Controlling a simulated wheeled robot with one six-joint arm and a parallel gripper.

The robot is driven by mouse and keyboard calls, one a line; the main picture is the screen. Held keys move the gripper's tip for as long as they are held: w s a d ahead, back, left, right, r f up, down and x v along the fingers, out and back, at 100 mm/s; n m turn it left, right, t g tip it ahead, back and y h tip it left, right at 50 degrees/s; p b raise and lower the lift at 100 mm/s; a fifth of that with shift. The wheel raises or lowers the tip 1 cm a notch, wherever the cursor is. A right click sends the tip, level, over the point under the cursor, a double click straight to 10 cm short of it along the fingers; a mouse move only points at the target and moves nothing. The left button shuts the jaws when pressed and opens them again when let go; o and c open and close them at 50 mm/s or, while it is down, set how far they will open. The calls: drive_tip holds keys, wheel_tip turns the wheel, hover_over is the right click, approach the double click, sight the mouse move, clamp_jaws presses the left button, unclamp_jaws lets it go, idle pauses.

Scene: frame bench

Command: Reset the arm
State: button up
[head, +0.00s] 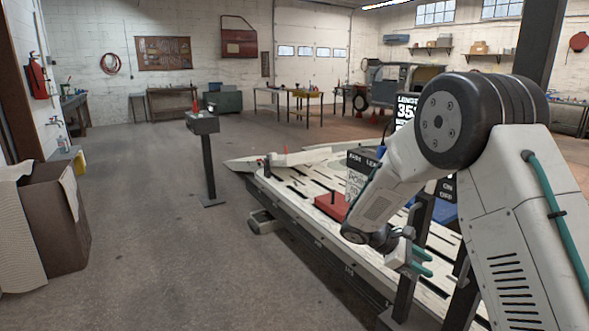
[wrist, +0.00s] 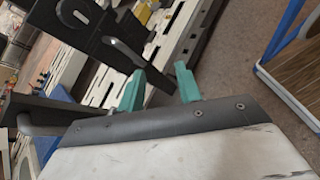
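My arm reaches in from the right side of the head view and bends down over the frame bench (head: 285,205). My gripper (head: 424,262) is low beside dark upright posts (head: 408,285) at the bench's near side. Its two teal fingers are apart, and I see nothing held between them. In the wrist view my gripper (wrist: 162,82) also has its fingers spread, with a dark bracket (wrist: 85,30) and the slotted pale bench (wrist: 185,45) beyond. My arm hides part of the bench.
A red block (head: 331,207) sits on the bench. A grey pedestal box (head: 202,123) stands left of it, and a brown bin (head: 55,215) is at far left. The floor between them is clear. A wood-topped, blue-framed thing (wrist: 300,65) is at right in the wrist view.

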drive_tip(key=s+a+r+m+t+y, duration=0.1)
drive_tip(key=s+r+m+y, duration=0.3)
drive_tip(key=s, duration=0.8)
drive_tip(key=s+a+r+m+t+y, duration=0.1)
drive_tip(key=s+a+r+m+y, duration=0.3)
drive_tip(key=s+r, duration=0.4)
drive_tip(key=s+a+r+m+t+y, duration=0.1)
drive_tip(key=s+r+m+y, duration=0.3)
drive_tip(key=s, duration=1.1)
drive_tip(key=shift+s+a+r+t, duration=0.35)
drive_tip(key=shift+a+r, duration=0.3)
drive_tip(key=shift+r, duration=0.45)
